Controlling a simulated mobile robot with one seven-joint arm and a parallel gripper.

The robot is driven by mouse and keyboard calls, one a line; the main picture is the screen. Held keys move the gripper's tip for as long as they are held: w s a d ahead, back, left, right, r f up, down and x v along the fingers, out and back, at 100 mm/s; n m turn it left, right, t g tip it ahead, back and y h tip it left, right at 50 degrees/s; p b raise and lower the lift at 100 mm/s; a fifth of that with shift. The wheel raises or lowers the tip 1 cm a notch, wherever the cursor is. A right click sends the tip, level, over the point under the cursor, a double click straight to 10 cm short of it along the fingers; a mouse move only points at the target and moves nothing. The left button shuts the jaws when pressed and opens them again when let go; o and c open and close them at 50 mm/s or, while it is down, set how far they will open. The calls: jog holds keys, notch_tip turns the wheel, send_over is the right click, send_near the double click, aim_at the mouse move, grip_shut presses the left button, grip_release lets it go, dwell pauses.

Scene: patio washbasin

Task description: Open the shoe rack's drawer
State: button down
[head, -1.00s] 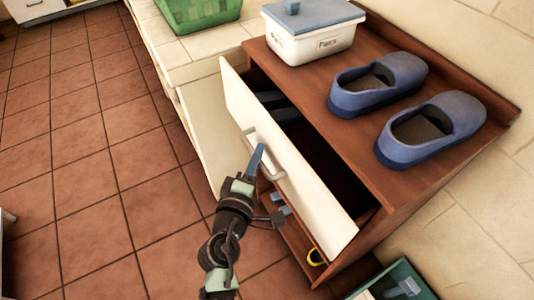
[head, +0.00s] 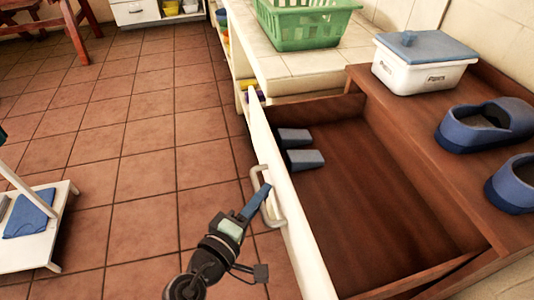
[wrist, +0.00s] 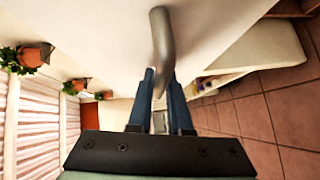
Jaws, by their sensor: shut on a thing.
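The shoe rack (head: 400,115) is brown wood and stands at the right in the head view. Its drawer (head: 390,215) is pulled far out, with a white front (head: 274,180) and a brown inside. Two blue-grey blocks (head: 304,159) lie in the drawer near its far end. My gripper (head: 262,197) is at the drawer's metal handle (head: 268,207). In the wrist view the handle (wrist: 163,45) passes between the two blue fingers (wrist: 160,100), which are shut on it.
Blue shoes (head: 485,125) and a white lidded box (head: 425,70) stand on the rack top. A green basket (head: 300,25) sits on the tiled counter (head: 330,70). A white stand (head: 40,235) is at the left. The tiled floor between is clear.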

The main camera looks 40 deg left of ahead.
dwell(0.4)
jog(key=c, duration=0.8)
grip_release()
jog(key=shift+c, duration=0.2)
jog(key=shift+s, duration=0.15)
jog(key=s+d+r, duration=0.1)
jog(key=s+r, duration=0.1)
jog(key=s, duration=1)
jog(key=shift+s+d, duration=0.3)
jog(key=shift+f, duration=0.1)
